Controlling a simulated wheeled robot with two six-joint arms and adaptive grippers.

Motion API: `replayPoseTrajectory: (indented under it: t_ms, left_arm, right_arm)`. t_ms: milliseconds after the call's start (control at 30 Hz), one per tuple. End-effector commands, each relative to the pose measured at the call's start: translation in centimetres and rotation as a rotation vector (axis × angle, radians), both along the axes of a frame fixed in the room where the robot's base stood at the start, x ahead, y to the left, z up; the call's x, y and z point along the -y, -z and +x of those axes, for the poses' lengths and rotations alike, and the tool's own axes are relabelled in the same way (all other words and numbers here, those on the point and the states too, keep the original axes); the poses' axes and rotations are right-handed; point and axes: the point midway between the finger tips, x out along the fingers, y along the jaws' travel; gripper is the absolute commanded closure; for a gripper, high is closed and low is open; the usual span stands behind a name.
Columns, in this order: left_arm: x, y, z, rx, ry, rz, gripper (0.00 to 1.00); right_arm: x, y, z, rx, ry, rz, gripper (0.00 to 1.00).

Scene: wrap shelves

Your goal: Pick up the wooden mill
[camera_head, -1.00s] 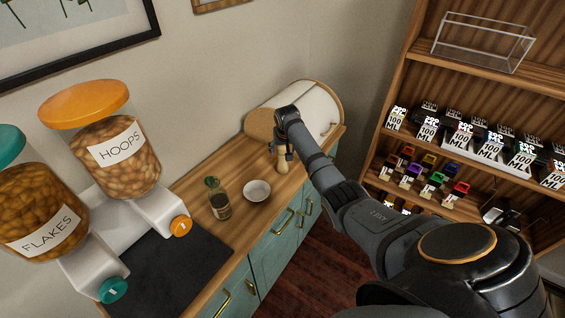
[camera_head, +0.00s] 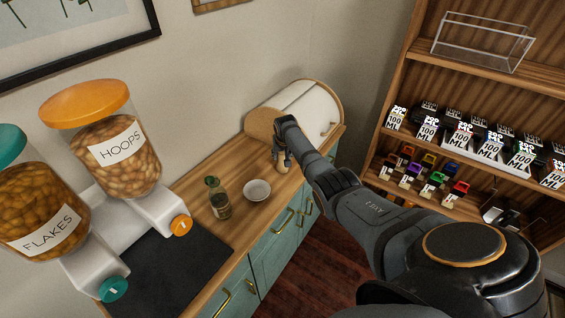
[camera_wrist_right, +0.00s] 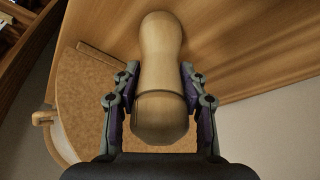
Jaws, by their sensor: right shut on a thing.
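The wooden mill (camera_wrist_right: 160,70) is pale wood with a rounded top and a narrower waist. In the right wrist view it stands between the two fingers of my right gripper (camera_wrist_right: 160,103), which is shut on it with a finger against each side. In the head view the mill (camera_head: 283,167) shows just below my right gripper (camera_head: 283,155), on the wooden counter (camera_head: 235,173) in front of the bread bin. My fingers and wrist hide its upper part there. My left gripper is not in view.
A white bread bin (camera_head: 315,112) with a wooden side stands right behind the mill. A white bowl (camera_head: 257,190) and a green-topped bottle (camera_head: 217,198) stand nearer on the counter. Cereal dispensers (camera_head: 115,155) are at left. A shelf unit (camera_head: 480,75) stands at right.

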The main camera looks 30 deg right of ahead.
Motion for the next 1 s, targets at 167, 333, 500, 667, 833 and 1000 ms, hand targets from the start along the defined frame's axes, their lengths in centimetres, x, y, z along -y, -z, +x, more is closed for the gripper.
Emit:
replayPoseTrajectory:
  t_ms: [167, 333, 500, 667, 833, 1000]
  left_arm:
    - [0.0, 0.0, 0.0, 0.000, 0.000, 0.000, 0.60]
    - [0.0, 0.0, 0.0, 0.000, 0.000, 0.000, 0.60]
    - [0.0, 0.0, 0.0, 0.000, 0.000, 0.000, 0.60]
    - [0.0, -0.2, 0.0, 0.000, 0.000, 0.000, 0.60]
    - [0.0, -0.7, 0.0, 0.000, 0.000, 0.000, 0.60]
    - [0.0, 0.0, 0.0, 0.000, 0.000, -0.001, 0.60]
  right_arm:
    - [0.0, 0.0, 0.0, 0.000, 0.000, 0.000, 0.97]
    - [0.0, 0.0, 0.0, 0.001, 0.000, 0.000, 0.98]
    - [0.0, -0.2, 0.0, 0.001, 0.000, 0.000, 0.98]
    - [0.1, -1.8, 0.1, 0.003, 0.001, 0.000, 0.98]
    - [-1.0, -4.7, -0.7, 0.003, -0.003, -0.002, 0.98]
    - [-3.6, -8.2, -2.6, 0.006, -0.003, -0.001, 0.98]
